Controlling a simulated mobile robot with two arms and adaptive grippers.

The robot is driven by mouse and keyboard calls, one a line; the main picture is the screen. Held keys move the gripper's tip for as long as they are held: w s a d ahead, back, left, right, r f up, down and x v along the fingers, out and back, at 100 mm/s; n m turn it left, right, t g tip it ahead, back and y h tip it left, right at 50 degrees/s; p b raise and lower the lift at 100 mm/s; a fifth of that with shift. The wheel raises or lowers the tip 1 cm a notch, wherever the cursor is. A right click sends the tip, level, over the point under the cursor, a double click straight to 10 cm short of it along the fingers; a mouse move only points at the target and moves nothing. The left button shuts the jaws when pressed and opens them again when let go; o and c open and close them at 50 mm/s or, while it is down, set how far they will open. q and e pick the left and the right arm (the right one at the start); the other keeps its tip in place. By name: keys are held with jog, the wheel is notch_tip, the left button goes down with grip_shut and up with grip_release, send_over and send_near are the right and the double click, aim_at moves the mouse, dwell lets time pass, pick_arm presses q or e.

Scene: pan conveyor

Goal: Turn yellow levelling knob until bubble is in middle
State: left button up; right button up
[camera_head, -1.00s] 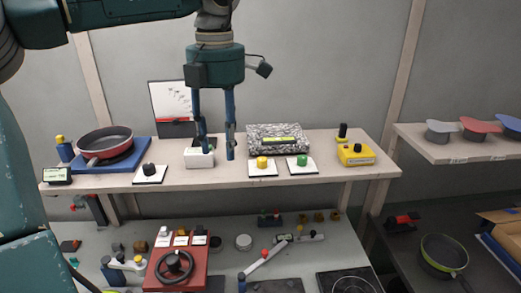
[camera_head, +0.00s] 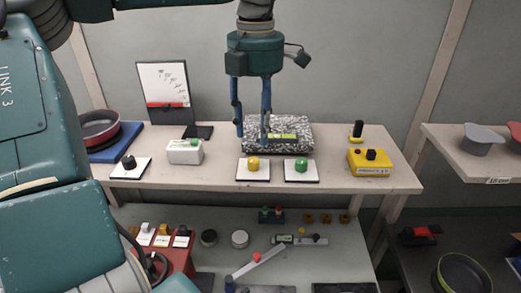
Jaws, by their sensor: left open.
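The yellow knob (camera_head: 253,164) stands on a small white plate on the upper shelf. A green knob (camera_head: 301,165) stands on a like plate to its right. Behind them lies a speckled black-and-white slab (camera_head: 302,125) with a yellow-green level vial (camera_head: 282,136) on it; the bubble is too small to make out. My left gripper (camera_head: 253,140) points down with its fingers apart and empty. It appears above and behind the yellow knob, in front of the slab's left part. My right gripper is not in view.
On the shelf are a black knob (camera_head: 129,162), a white box (camera_head: 185,151), a standing board (camera_head: 165,93), a red pan (camera_head: 99,127) and a yellow button box (camera_head: 368,162). A lower bench (camera_head: 215,264) holds several devices. The shelf's front strip is mostly clear.

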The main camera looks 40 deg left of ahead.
aim_at(254, 159)
pick_arm(q)
jog(key=f, duration=0.1)
jog(key=s+f+p, duration=0.1)
jog(key=shift+s+f, duration=0.3)
jog(key=shift+f, duration=0.1)
jog(key=f, duration=0.2)
jog(key=f+p, duration=0.1)
jog(key=shift+w+a, duration=0.1)
jog(key=shift+w, duration=0.15)
jog(key=shift+w+f, duration=0.25)
jog(key=shift+f, duration=0.85)
jog(key=shift+s, duration=0.1)
jog(key=c, duration=0.9)
grip_shut()
jog(key=shift+f+m+b, duration=0.15)
jog(key=shift+m+b, duration=0.45)
jog(key=shift+b, duration=0.05)
jog(key=shift+m+b, duration=0.45)
jog(key=shift+m, duration=0.25)
jog(key=shift+r+m, duration=0.25)
jog(key=shift+m, duration=0.05)
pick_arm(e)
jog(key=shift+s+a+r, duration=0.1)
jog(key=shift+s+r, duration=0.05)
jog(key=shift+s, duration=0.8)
